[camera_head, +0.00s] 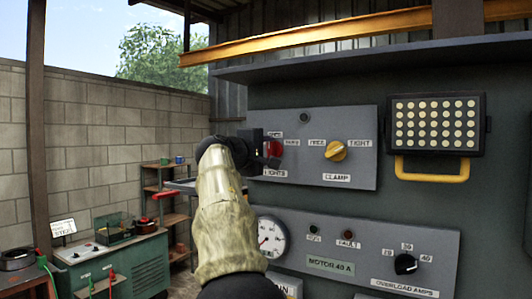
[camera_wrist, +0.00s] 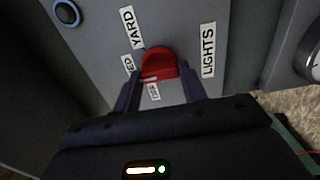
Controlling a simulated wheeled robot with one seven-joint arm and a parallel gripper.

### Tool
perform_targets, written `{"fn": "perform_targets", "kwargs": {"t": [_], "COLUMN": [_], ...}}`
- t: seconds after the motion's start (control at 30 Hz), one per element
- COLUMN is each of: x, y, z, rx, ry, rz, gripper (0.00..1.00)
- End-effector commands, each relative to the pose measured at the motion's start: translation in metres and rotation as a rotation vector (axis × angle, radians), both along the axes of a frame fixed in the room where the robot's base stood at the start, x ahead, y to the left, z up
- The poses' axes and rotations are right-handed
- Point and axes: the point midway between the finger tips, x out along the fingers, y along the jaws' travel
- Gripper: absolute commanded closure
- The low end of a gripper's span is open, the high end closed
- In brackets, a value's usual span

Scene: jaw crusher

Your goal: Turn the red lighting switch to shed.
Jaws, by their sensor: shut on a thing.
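The red lighting switch (camera_head: 274,147) is on the left of the grey upper panel, mostly hidden by my gripper (camera_head: 264,150) in the head view. In the wrist view, the red knob (camera_wrist: 159,65) sits between the two dark fingers of my gripper (camera_wrist: 160,86), which is shut on it. The YARD label (camera_wrist: 132,27) and LIGHTS label (camera_wrist: 208,52) are readable there. A label ending in "ED" (camera_wrist: 128,66) is partly covered. A small label (camera_wrist: 154,91) between the fingers is not clearly readable. I cannot tell surely which label the knob points to.
A yellow CLAMP switch (camera_head: 336,151) is to the right on the same panel. A lamp with a yellow handle (camera_head: 432,168) is farther right. A gauge (camera_head: 271,237) and black overload dial (camera_head: 405,264) are below. A green workbench (camera_head: 115,265) stands at left.

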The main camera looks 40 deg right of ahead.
Motion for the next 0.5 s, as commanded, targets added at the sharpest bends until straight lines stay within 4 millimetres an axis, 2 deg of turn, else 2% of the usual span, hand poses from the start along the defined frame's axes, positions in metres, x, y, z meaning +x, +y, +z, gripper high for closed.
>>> {"fn": "perform_targets", "kwargs": {"t": [0.13,0.17,0.27,0.5], "x": [0.001,0.0009,0.0005,0.0003], "y": [-0.0003,-0.0005,-0.001,-0.0007], "z": [-0.0017,-0.0018,-0.0017,-0.001], "rx": [0.002,0.002,0.002,0.001], "ry": [0.002,0.002,0.002,0.003], "rz": [0.001,0.001,0.0,0.0], "gripper": [0.81,0.56,0.37,0.36]}}
